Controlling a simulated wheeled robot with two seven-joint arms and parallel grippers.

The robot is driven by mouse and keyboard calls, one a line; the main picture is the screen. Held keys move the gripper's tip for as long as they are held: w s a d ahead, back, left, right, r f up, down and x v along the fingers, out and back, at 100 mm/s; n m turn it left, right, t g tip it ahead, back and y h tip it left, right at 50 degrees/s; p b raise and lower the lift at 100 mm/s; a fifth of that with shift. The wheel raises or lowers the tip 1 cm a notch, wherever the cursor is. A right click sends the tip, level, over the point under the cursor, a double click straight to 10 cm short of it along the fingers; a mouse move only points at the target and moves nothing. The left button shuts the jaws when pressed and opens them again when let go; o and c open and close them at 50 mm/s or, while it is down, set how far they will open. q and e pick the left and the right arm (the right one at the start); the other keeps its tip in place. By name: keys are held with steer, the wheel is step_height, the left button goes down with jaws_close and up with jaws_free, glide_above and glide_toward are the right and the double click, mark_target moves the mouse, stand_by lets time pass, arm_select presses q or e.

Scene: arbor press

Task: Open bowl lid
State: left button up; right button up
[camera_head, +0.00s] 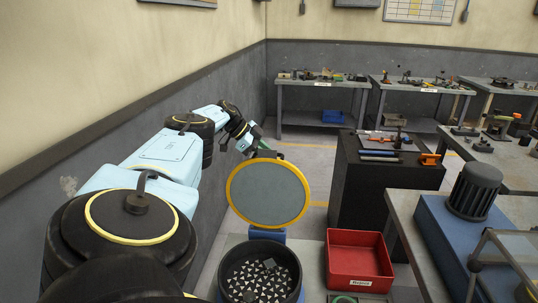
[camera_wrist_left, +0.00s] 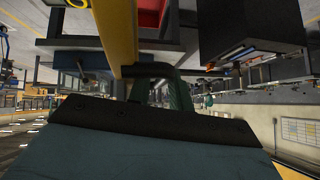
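The round bowl lid (camera_head: 268,193), grey with a yellow rim, stands nearly upright at the back of the bowl. The dark bowl (camera_head: 244,296) is uncovered, with many small pale triangular pieces and a grey block inside. My left gripper (camera_head: 268,153) is at the lid's top edge, its fingertips partly hidden behind it. In the left wrist view the lid's yellow rim (camera_wrist_left: 118,35) runs edge-on down to the green fingers of the left gripper (camera_wrist_left: 160,76). A dark bar lies at the fingertips; I cannot tell whether they grip it. My right gripper is not in view.
A red bin (camera_head: 358,266) stands right of the bowl. Farther right is a blue machine base with a dark ribbed motor (camera_head: 475,190). A black cabinet (camera_head: 375,190) with tools stands behind. A wall runs along the left beside my arm.

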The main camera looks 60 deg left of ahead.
arm_select(q)
steer(key=p+v, duration=0.1)
steer(key=v, duration=1.1)
steer(key=shift+s+r, duration=0.2)
steer(key=shift+r, duration=0.1)
